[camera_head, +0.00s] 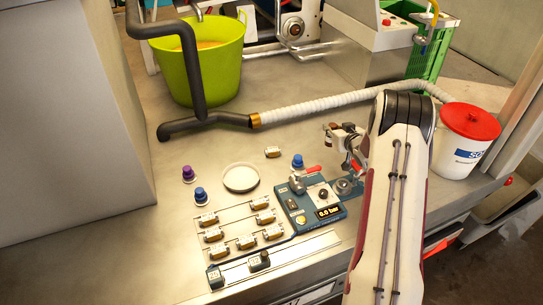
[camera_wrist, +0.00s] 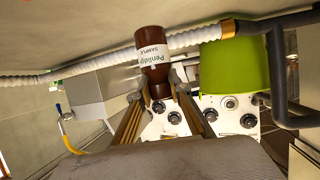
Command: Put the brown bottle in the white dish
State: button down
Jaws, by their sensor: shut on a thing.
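The brown bottle (camera_wrist: 152,72), with a white label, is between the two fingers of my gripper (camera_wrist: 158,92) in the wrist view. My gripper is shut on its narrower end. That view is upside down, and the bottle's wide end points to the picture's top. I cannot tell whether it touches the bench. The round, shallow dish looks empty and does not show in the wrist view.
A blue device (camera_head: 317,203) with a display stands between the dish and my arm. Small connectors on rails (camera_head: 240,235) lie in front of the dish. Purple (camera_head: 188,174) and blue caps stand nearby. A white hose (camera_head: 340,104), green bucket (camera_head: 208,65) and red-lidded bin (camera_head: 465,140) lie around.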

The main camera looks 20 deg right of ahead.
jog(key=w+a+r+n+y, duration=0.1)
jog(key=w+a+n+y, duration=0.3)
jog(key=a, duration=1.1)
jog(key=y, duration=0.1)
send_over(241, 179)
notch_tip(241, 179, down, 6)
jog(key=shift+f, duration=0.15)
jog(key=shift+f, duration=1.85)
